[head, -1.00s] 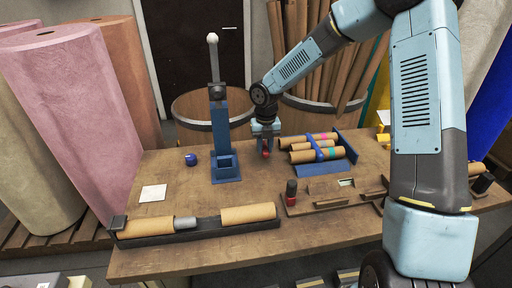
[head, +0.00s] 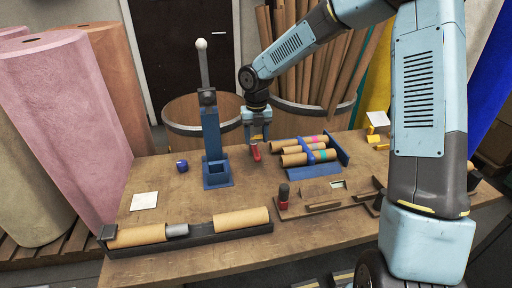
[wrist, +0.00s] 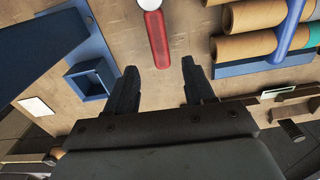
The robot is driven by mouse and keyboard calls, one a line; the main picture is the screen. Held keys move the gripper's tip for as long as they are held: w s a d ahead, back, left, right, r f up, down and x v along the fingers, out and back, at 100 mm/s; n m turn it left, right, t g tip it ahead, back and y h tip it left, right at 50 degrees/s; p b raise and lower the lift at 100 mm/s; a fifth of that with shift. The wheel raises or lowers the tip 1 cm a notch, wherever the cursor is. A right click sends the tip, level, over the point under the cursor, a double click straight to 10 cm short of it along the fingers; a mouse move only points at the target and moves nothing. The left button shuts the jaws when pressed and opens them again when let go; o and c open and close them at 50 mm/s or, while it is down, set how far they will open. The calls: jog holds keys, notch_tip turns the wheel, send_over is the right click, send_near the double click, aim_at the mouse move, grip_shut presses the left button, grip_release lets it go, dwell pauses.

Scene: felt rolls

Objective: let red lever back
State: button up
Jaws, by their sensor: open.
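A red, handle-like piece (head: 256,152) lies or stands on the table between the blue press and the blue rack; I cannot tell if it is the lever. In the wrist view this red piece (wrist: 157,38) has a pale end and lies beyond my fingertips, in line with the gap. My gripper (head: 257,136) is open and empty, just above and behind the red piece, apart from it. A blue press (head: 213,150) stands left of it, its arm (head: 203,65) upright with a white knob. A dark knob with a red base (head: 283,197) stands at the front jig.
A blue rack (head: 335,152) with several brown tubes (head: 300,158) is right of the gripper. A dark tray (head: 190,238) with rolls lies along the front left. A small blue object (head: 182,165) and a white card (head: 144,201) lie on the left. Barrels stand behind the table.

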notch_tip(320, 180, up, 8)
jog(key=shift+f, duration=0.25)
jog(key=shift+s, duration=0.1)
jog(key=s+d+r+m+t+h, duration=0.25)
jog(key=s+d+r+m, duration=1.1)
jog(key=m, duration=0.75)
jog(key=s+d+m+t+y, duration=0.1)
jog(key=s+d+m, duration=0.3)
jog(key=s+m, duration=0.4)
jog(key=s+d+r+m+t+y, duration=0.1)
jog(key=s+d+m, duration=0.3)
jog(key=s+m, duration=0.5)
jog(key=shift+d+r+t, duration=0.2)
jog(key=shift+d+t, duration=0.2)
jog(key=shift+t, duration=0.15)
